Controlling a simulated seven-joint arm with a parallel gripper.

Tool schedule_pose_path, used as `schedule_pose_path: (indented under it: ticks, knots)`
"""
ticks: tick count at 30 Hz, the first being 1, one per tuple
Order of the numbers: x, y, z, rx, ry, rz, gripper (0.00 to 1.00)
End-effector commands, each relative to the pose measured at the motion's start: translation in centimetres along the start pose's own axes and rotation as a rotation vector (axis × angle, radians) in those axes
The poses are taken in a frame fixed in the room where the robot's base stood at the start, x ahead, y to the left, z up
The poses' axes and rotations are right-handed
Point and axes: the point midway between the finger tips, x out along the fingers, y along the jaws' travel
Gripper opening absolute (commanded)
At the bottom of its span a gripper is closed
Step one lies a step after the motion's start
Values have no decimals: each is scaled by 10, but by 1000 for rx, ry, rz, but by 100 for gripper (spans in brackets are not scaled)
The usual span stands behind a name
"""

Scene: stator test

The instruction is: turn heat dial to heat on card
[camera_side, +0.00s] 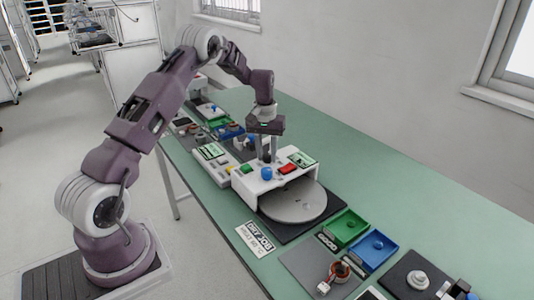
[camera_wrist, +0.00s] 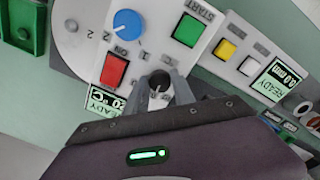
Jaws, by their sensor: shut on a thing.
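The heat dial appears to be the small black knob (camera_wrist: 159,80) on the white control panel (camera_wrist: 146,50), in the wrist view. My gripper (camera_wrist: 160,88) points down at the panel and is shut on this knob, one finger on each side. In the side view my gripper (camera_side: 267,158) stands over the panel between the green and red buttons, and its fingers mostly hide the knob. The printed card (camera_side: 255,238) lies on the table in front of the machine. Its top line seems to read "DRY JOB"; its lower line is too small to read surely.
Beside the knob are a red button (camera_wrist: 114,70), a blue dial (camera_wrist: 127,23), a green START button (camera_wrist: 188,30) and a green display (camera_wrist: 103,100) reading READY and a temperature. A grey disc (camera_side: 293,201) adjoins the panel. Green (camera_side: 345,228) and blue (camera_side: 372,250) trays stand right.

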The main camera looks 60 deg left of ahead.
Motion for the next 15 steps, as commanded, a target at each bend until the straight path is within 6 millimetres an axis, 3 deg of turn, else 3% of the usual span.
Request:
schedule_pose_path:
  ticks: [15]
  knots:
    - [-1,0,-1,119,-2,1,0]
